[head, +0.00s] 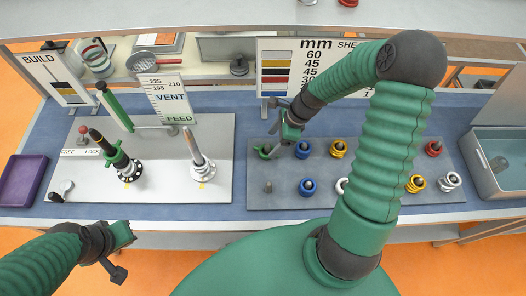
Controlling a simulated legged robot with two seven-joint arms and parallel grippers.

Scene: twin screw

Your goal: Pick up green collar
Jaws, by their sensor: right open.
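The green collar (264,152) sits on the grey peg board (325,174), at the left end of its back row. My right gripper (277,146) is open and reaches down right at the collar, partly covering it. I cannot tell if the fingers touch the collar. My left gripper (125,252) hangs in front of the bench at the lower left, away from the collar. Its fingers are too unclear to tell open from shut.
Blue collars (302,151), yellow collars (338,148) and a red collar (434,148) stand on the same board. A white plate (219,135) with two posts is at left. A grey bin (503,165) is at right, a purple tray (22,180) at far left.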

